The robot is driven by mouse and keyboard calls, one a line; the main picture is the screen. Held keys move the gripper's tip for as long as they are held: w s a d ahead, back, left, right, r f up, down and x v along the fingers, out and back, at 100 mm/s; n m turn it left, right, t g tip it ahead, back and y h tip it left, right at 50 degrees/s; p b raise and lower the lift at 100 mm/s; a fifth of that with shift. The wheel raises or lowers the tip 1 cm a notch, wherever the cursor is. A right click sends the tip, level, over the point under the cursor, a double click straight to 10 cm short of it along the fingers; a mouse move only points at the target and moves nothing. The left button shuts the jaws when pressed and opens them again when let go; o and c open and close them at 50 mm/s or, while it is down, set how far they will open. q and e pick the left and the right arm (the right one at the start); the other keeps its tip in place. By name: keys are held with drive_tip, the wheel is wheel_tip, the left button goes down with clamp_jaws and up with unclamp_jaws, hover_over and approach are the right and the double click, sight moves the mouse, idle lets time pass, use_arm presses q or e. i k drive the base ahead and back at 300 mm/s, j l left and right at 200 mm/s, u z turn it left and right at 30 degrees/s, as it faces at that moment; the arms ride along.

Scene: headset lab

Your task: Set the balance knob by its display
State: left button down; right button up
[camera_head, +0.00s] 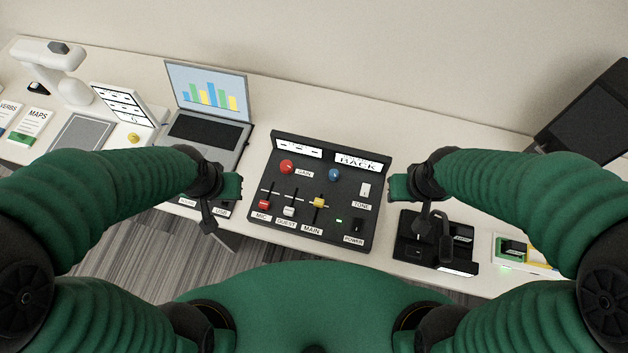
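A black control panel (268,225) lies on the table between my grippers. A blue round knob (334,174) sits at its upper right, below a white display (357,163) that reads "BACK" in its lower line; the upper line is too small to read. I cannot read a label for the blue knob. A red knob (287,167) marked GAIN sits to its left, below another display (298,149). My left gripper (231,187) is left of the panel and my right gripper (399,187) is just right of it. Neither touches a knob; their finger gaps are unclear.
The panel also has sliders (318,203), a TONE switch (365,190) and a POWER switch (357,225) beside a green light. A laptop (209,130) stands at the left. A black device (417,252) lies at the right, partly behind my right gripper. A dark screen (590,115) stands far right.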

sight(334, 174)
drive_tip(key=k+l+u, duration=0.3)
drive_tip(key=k, duration=0.2)
drive_tip(key=k+l+z, duration=0.3)
drive_tip(key=k+j, duration=0.05)
drive_tip(key=k, duration=0.05)
